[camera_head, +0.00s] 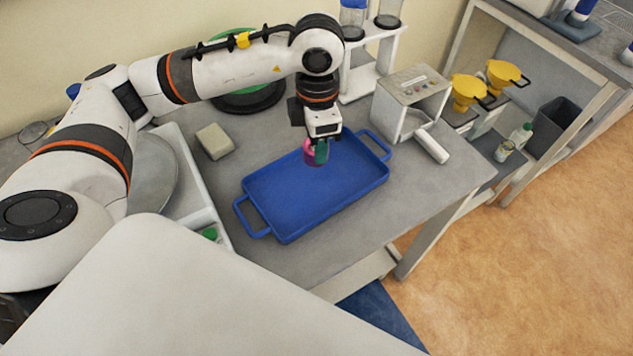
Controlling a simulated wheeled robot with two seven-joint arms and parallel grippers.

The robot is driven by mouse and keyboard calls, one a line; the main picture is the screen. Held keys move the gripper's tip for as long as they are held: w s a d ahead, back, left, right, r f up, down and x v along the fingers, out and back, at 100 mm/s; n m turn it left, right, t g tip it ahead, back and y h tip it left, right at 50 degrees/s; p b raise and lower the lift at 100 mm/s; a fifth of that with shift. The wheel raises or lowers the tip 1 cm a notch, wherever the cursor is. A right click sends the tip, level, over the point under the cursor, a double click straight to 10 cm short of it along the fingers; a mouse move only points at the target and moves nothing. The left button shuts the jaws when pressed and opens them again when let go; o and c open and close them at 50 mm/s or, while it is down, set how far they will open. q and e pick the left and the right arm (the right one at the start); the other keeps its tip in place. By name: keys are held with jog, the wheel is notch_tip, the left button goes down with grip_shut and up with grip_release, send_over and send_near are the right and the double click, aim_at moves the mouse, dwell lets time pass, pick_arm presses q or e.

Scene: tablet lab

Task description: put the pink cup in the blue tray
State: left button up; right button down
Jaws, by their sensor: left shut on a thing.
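The blue tray (285,212) lies on the grey table and has a handle at each end. My left arm comes in from the left, and its gripper (318,145) points down over the back part of the tray. The gripper's fingers partly hide the cup. My right gripper is not in view.
A beige block (215,141) lies left of the tray. A white rack (365,75) with glass vessels is behind. The tray's front half is empty.

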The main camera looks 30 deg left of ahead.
pick_arm(q)
jog(key=n, duration=0.4)
jog(key=shift+w+a, duration=0.15)
jog(key=shift+w, duration=0.25)
jog(key=shift+a+r+n, duration=0.1)
jog(key=shift+n, duration=0.9)
jog(key=shift+f, duration=0.35)
jog(key=p, duration=0.1)
send_over(317, 182)
notch_tip(317, 182, down, 5)
jog(key=shift+f, duration=0.1)
jog(key=shift+f+p, duration=0.5)
jog(key=shift+f, duration=1.65)
jog(key=o, duration=1)
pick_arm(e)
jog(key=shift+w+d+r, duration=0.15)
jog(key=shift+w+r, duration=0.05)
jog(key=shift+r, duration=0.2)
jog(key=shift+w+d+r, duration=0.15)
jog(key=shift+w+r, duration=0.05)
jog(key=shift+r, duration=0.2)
